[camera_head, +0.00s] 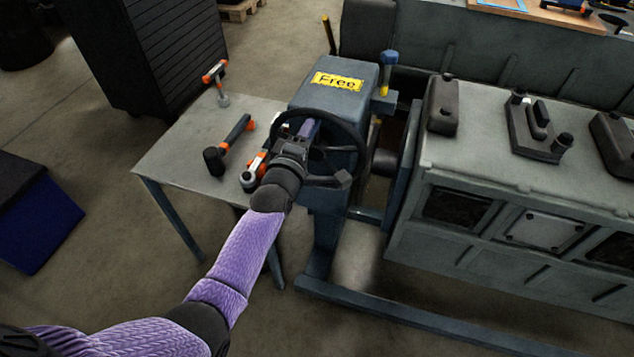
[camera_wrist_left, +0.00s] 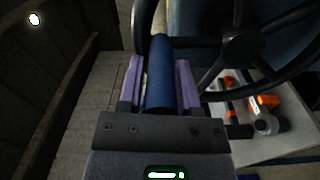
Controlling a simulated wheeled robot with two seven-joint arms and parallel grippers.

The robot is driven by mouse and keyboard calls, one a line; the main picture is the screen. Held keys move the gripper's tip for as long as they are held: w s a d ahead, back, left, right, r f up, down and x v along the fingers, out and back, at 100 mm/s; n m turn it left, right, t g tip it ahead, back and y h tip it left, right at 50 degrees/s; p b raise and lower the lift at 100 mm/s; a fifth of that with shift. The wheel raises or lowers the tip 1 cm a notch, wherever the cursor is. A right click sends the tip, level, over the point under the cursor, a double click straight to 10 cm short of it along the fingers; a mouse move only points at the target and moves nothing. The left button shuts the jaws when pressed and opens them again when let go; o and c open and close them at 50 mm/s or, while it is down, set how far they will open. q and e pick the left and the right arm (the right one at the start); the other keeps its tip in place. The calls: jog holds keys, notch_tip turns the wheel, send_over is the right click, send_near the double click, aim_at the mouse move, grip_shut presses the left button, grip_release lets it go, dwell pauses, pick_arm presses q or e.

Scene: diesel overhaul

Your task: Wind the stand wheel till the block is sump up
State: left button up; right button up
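The stand wheel (camera_head: 361,150) is a black spoked handwheel on the front of the blue-grey stand housing (camera_head: 318,97). My left gripper (camera_head: 306,133) reaches it at its left side. In the left wrist view, the fingers (camera_wrist_left: 160,85) are shut around the wheel's blue cylindrical handle (camera_wrist_left: 161,70), one purple finger on each side. The wheel rim (camera_wrist_left: 142,25) shows behind the handle. The grey engine block (camera_head: 520,215) is held at the right of the stand, with dark rectangular openings in its near side and black parts on its upper face. My right gripper is out of view.
A grey table (camera_head: 180,155) with orange-and-black tools stands close to the left of the wheel. A dark cabinet (camera_head: 150,50) is behind it. The stand's base rail (camera_head: 400,313) runs along the floor.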

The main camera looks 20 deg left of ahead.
pick_arm(q)
jog(key=shift+o, duration=1.4)
jog(key=shift+d, duration=0.15)
jog(key=s+p, duration=0.4)
jog(key=s, duration=0.3)
jog(key=shift+p, duration=0.35)
jog(key=s+f+m+g, duration=0.4)
jog(key=s+f, duration=0.3)
jog(key=f, duration=0.3)
jog(key=s+f+m+g, duration=0.4)
jog(key=s+f, duration=0.2)
jog(key=f, duration=0.4)
jog(key=s+f+m+g, duration=0.3)
jog(key=s+f, duration=0.1)
jog(key=s, duration=0.6)
jog(key=s+a+f+m+g, duration=0.1)
jog(key=s+f+m+g, duration=0.2)
jog(key=s, duration=0.7)
jog(key=s+a+f+m+g, duration=0.1)
jog(key=s+f+m+g, duration=0.2)
jog(key=s, duration=0.7)
jog(key=shift+f+m+y, duration=0.4)
jog(key=shift+f+m, duration=0.45)
jog(key=shift+m, duration=0.15)
